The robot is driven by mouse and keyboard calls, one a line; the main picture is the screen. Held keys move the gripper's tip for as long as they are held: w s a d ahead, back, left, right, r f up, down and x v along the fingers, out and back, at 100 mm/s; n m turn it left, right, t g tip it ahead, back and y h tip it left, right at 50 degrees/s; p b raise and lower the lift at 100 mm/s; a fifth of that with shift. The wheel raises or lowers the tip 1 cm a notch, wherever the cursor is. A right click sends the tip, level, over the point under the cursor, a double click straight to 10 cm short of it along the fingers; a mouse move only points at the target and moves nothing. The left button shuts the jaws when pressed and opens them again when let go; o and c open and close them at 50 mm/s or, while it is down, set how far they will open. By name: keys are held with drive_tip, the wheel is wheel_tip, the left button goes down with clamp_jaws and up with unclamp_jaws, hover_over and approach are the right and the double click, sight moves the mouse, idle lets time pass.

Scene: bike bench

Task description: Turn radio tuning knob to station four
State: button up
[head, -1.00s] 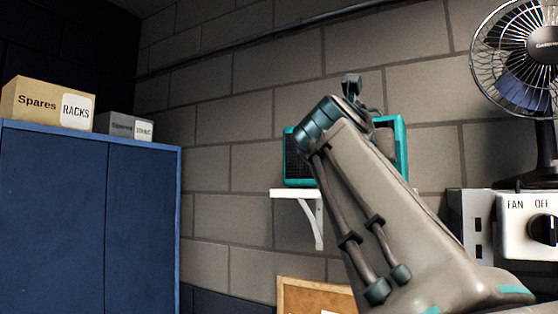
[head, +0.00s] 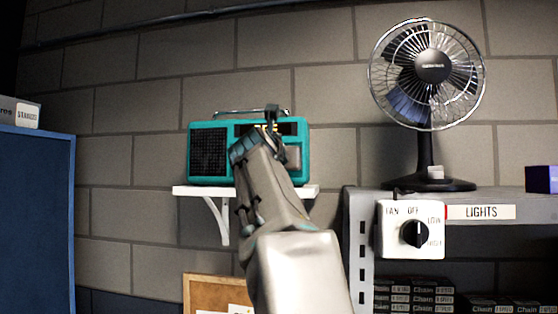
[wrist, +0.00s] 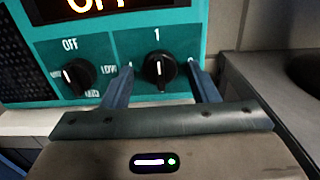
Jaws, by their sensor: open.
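The teal radio (head: 208,150) sits on a white wall shelf, partly hidden by my arm in the head view.
The white shelf (head: 180,191) ends just right of the radio. To the right, a metal rack (head: 355,240) carries a fan (head: 430,70) and a white fan switch box (head: 392,245). A blue cabinet (head: 35,220) stands far left. A corkboard (head: 205,290) is below.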

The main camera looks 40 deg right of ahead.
drive_tip(key=shift+c, duration=0.3)
drive_tip(key=c, duration=0.9)
